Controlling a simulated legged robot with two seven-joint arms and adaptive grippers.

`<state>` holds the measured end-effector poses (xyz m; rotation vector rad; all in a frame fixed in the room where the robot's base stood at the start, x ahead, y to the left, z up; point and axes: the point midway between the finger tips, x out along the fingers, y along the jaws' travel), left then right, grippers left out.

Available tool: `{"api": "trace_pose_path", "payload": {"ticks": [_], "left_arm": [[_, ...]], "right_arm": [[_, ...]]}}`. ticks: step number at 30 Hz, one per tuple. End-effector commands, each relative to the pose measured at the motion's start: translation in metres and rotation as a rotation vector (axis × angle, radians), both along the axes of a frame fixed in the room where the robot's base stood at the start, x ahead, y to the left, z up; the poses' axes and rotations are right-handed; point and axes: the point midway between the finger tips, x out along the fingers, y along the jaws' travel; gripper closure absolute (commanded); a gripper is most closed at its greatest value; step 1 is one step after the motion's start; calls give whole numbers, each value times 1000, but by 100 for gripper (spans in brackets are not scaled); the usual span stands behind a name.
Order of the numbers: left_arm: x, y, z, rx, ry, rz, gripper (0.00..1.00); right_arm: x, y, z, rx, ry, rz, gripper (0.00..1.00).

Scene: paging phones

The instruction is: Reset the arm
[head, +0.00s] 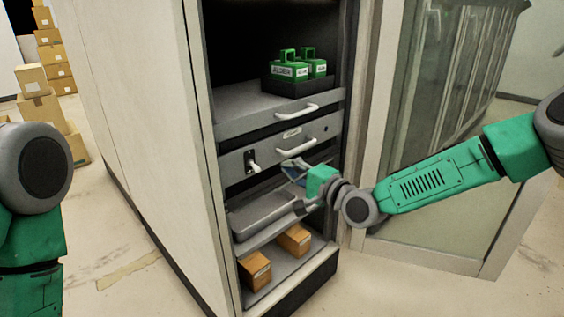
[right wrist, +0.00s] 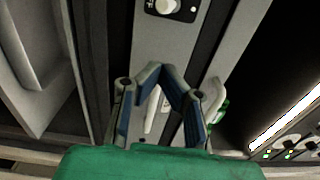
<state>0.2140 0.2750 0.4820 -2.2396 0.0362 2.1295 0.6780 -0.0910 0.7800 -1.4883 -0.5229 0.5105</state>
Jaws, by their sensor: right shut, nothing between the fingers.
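My right arm reaches in from the right in the head view. Its gripper (head: 291,168) is in front of the cabinet, beside the drawer front (head: 234,165) with a white handle (head: 295,147) and a small white lever (head: 254,167). In the right wrist view the blue-padded fingers of the gripper (right wrist: 161,72) come together at the tips and hold nothing. Pale drawer hardware shows behind and beside them; I cannot tell whether they touch it. My left arm shows only at the left edge of the head view, and its gripper is out of view.
Green cases (head: 290,71) stand in a dark tray on the cabinet's upper shelf. A grey tray (head: 241,229) sits lower down, above two orange-brown boxes (head: 255,267). A glass-fronted cabinet (head: 420,205) stands at right. Cartons (head: 40,110) are stacked at far left.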

Motion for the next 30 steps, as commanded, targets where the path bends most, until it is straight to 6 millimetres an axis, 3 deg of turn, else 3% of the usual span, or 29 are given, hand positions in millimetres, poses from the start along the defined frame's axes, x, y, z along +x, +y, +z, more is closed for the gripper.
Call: {"api": "trace_pose_path", "payload": {"ticks": [11,16,19,23,27,30], "left_arm": [[1,0,20,1,-2,2,58],[1,0,24,1,-2,1,58],[1,0,27,1,-2,1,58],[1,-1,39,0,-2,0,58],[1,-1,58,0,-2,0,58],[1,-1,72,1,-2,1,58]], "right_arm": [[-51,-32,3,-8,1,1,100],[-64,-50,0,-1,1,2,100],[-75,-48,-12,-31,23,12,100],[-112,-28,-54,-185,107,59,100],[-189,-19,-121,-475,243,160,100],[-252,-34,-162,-704,335,254,100]]}}
